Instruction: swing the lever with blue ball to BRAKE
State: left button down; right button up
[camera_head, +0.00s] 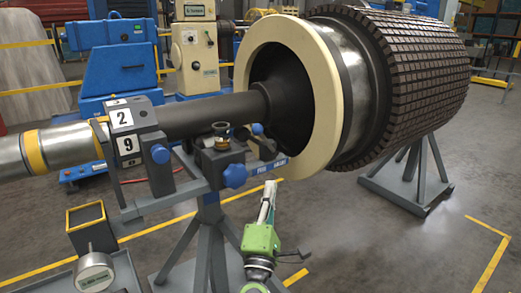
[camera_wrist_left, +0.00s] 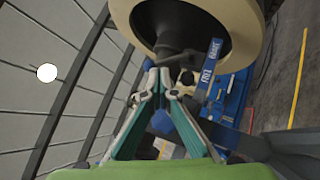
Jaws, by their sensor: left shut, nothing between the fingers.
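My left gripper (camera_head: 268,186) points up beside the rotor stand, just below the cream ring, with its fingers together and empty. In the left wrist view its fingertips (camera_wrist_left: 159,74) meet near a dark round knob. A blue plate (camera_wrist_left: 211,66) marked FREE and BRAKE is right of the fingertips there; it also shows in the head view (camera_head: 268,166), partly hidden by the fingers. A dark lever-like part (camera_head: 262,146) sits on the stand head, and a small blue ball (camera_head: 258,129) shows behind it. I cannot tell clearly how they join. My right gripper is in neither view.
The shaft block (camera_head: 134,125) marked 2 and 9 and a blue star knob (camera_head: 235,175) are left of my gripper. The cream ring (camera_head: 325,160) and large dark rotor (camera_head: 425,75) are close above and right. A round gauge (camera_head: 94,273) stands lower left.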

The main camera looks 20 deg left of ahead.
pick_arm(q)
jog(key=a+n+g+y, duration=0.1)
jog(key=n, duration=0.1)
jog(key=w+a+n+y, duration=0.1)
jog(key=a+n+y, duration=0.1)
jog(key=w+a+f+n+g+y, duration=0.1)
jog(key=n+y, duration=0.1)
jog(key=shift+a+n+g, duration=0.2)
jog(key=shift+n+g, duration=0.1)
jog(key=shift+n, duration=0.1)
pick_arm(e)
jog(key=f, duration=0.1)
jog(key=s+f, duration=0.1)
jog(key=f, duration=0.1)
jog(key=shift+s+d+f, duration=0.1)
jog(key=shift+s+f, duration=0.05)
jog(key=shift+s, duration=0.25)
pick_arm(q)
jog(key=b, duration=0.2)
send_near(265, 141)
jog(key=w+a+r, duration=0.1)
jog(key=w+a, duration=0.3)
jog(key=w, duration=0.1)
jog(key=shift+w+r, duration=0.2)
jog(key=shift+r, duration=0.3)
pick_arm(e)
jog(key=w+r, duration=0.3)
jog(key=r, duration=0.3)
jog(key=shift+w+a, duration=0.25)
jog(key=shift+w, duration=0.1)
